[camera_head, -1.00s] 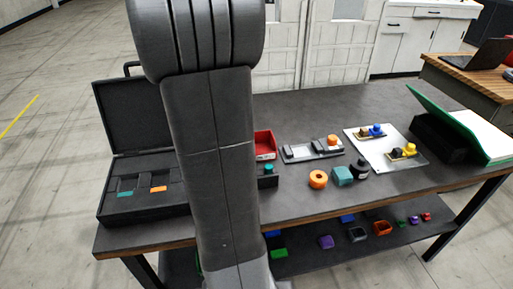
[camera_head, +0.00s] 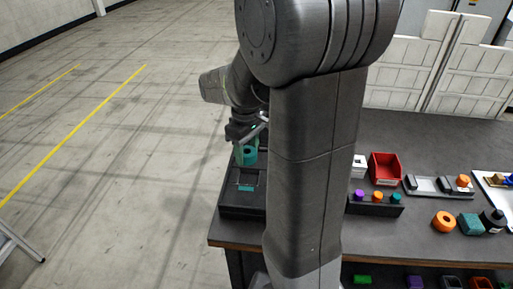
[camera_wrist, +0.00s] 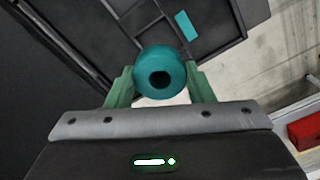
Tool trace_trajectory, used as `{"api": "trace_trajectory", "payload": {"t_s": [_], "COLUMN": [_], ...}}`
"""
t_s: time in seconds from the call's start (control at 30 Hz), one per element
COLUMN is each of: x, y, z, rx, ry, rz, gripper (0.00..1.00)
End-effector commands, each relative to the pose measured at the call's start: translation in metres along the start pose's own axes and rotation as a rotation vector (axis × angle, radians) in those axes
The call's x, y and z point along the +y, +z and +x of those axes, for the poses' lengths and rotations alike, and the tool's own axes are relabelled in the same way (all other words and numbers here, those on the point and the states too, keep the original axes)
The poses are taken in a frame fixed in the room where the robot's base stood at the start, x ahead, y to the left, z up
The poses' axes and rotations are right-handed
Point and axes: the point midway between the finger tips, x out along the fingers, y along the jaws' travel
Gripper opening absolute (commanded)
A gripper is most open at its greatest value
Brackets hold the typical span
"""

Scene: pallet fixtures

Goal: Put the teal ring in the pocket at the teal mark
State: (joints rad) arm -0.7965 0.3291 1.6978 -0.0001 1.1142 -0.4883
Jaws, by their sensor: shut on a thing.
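My gripper (camera_wrist: 160,78) has its two green fingers shut on the teal ring (camera_wrist: 165,56), one on each side. The ring's dark hole faces the wrist camera. In the head view the teal ring (camera_head: 250,157) hangs from my gripper (camera_head: 246,152) over the open black case (camera_head: 235,211). The teal mark (camera_head: 246,187) is on the case, a little in front of and below the ring. It also shows in the wrist view (camera_wrist: 187,26), beyond the ring and to the right. Dark pockets lie beside it, partly hidden by the ring. The ring appears above the case; the exact gap is unclear.
My arm hides the case's right part. Open floor lies left of the table.

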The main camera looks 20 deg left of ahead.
Motion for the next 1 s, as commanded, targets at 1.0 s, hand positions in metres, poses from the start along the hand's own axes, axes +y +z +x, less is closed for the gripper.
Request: {"api": "trace_trajectory", "payload": {"t_s": [1.0], "x": [0.001], "y": [0.001], "z": [0.058], "rx": [0.0], "ry": [0.0], "rz": [0.002], "gripper": [0.21]}}
